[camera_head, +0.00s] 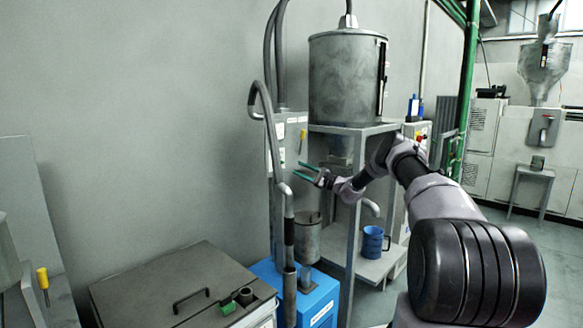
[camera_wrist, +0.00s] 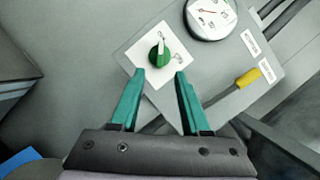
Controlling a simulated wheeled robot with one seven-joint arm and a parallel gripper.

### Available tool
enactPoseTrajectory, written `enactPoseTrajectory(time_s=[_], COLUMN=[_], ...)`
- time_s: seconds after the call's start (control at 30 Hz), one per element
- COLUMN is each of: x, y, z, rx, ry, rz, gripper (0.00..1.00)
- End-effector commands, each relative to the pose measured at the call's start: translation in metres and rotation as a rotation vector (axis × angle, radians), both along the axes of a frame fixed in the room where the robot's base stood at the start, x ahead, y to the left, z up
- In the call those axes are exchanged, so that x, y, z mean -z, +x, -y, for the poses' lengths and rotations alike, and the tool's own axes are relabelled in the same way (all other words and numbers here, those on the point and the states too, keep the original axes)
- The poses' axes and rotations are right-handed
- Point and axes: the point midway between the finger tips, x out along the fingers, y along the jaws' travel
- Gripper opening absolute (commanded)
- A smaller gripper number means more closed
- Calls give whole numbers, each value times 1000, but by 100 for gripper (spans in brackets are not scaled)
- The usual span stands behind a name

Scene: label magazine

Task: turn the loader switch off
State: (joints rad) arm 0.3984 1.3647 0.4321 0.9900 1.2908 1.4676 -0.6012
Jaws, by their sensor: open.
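The loader switch is a green rotary knob (camera_wrist: 159,54) on a white square plate (camera_wrist: 133,52), fixed to a grey panel (camera_wrist: 100,30). A pale line marks the knob's face; the lettering around it is too small to read. My gripper (camera_wrist: 158,77) is open and empty, its two green fingers pointing at the knob. The fingertips are just short of the knob, one to each side, apart from it as far as I can tell. In the head view my gripper (camera_head: 300,170) is beside the grey control box (camera_head: 283,150); the knob cannot be made out there.
A round gauge (camera_wrist: 211,14) and a yellow handle (camera_wrist: 249,77) are right of the switch on the panel. A hose pipe (camera_head: 262,100) rises left of the box. A steel hopper (camera_head: 345,80) stands on a frame with a blue mug (camera_head: 372,243) below.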

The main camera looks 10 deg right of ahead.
Motion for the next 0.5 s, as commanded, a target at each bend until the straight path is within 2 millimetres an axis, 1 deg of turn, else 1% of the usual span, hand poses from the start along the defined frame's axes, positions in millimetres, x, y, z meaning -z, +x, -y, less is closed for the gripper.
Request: enactPoseTrajectory(time_s=[0.07,0.2,0.5], x=[3,7,7], y=[-6,-13,-15], z=[10,18,19], rx=[2,0,-1], ry=[0,0,-1], rz=[-2,0,0], gripper=[46,46,46])
